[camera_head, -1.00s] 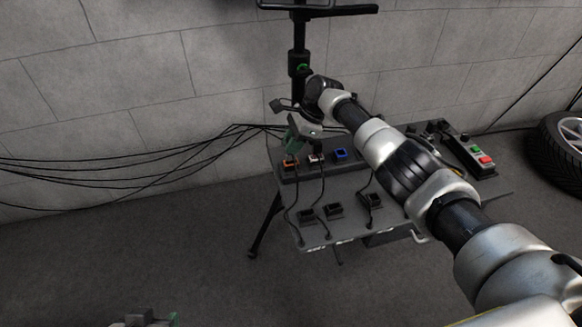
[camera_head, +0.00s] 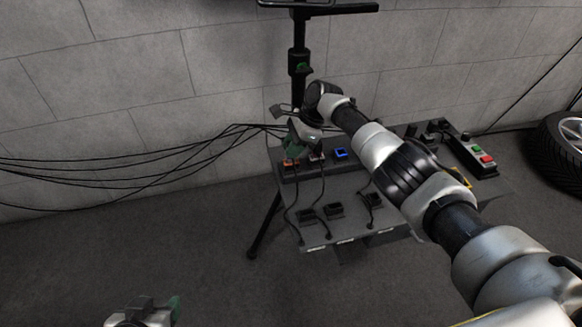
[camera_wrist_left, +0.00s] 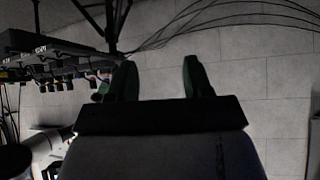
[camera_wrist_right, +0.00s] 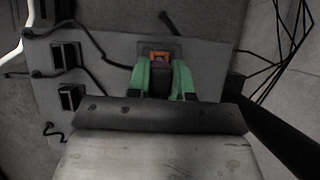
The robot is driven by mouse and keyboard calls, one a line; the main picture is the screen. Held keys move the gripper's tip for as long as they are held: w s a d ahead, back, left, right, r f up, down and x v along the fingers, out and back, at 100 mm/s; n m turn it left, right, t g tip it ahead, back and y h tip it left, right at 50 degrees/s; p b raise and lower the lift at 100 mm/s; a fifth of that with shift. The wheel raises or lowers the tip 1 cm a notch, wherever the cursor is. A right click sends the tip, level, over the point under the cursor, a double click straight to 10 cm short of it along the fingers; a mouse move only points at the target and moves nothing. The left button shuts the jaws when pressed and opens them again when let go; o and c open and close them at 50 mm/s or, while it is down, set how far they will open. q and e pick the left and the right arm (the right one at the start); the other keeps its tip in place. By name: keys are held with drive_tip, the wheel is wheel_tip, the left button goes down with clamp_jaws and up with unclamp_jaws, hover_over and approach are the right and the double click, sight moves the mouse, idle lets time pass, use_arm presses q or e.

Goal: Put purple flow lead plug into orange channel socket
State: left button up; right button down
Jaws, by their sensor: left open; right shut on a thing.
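The orange channel socket (camera_head: 291,163) is at the left end of the socket row on the bench; it also shows in the right wrist view (camera_wrist_right: 160,57). My right gripper (camera_head: 293,150) is over this socket. In the right wrist view its green fingers (camera_wrist_right: 161,78) are shut on a dark plug (camera_wrist_right: 160,82), right beside the orange frame. I see no purple on the plug, and cannot tell whether its tip is inside the socket. My left gripper (camera_wrist_left: 160,78) is open and empty, away from the bench, low in the head view (camera_head: 145,315).
A pale socket (camera_head: 317,157) and a blue socket (camera_head: 340,153) follow to the right. Dark holders (camera_head: 334,210) and leads lie along the bench front. A button box (camera_head: 478,153) stands at the right. A black post (camera_head: 299,60) rises behind; cables hang along the wall.

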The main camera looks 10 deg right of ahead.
use_arm(q)
drive_tip(key=shift+w+d+r+t+b, duration=0.15)
drive_tip(key=shift+w+d+r+t, duration=0.1)
drive_tip(key=shift+w+r+t, duration=0.2)
drive_tip(key=shift+w+d+r+t+b, duration=0.2)
drive_tip(key=shift+w+r+t, duration=0.1)
drive_tip(key=shift+w+t, duration=0.15)
use_arm(e)
drive_tip(key=shift+f, duration=0.55)
drive_tip(key=c, duration=0.9)
unclamp_jaws()
drive_tip(key=shift+c, duration=0.2)
use_arm(q)
drive_tip(key=s+a+f+g+y+p, duration=0.1)
drive_tip(key=s+a+f+g+p, duration=0.1)
drive_tip(key=s+g, duration=0.5)
drive_tip(key=shift+s+a+f+p, duration=0.2)
drive_tip(key=shift+s+a+p, duration=0.5)
drive_tip(key=shift+s+p, duration=0.4)
use_arm(e)
drive_tip(key=v, duration=1)
drive_tip(key=shift+d+r, duration=0.2)
drive_tip(key=shift+r, duration=0.2)
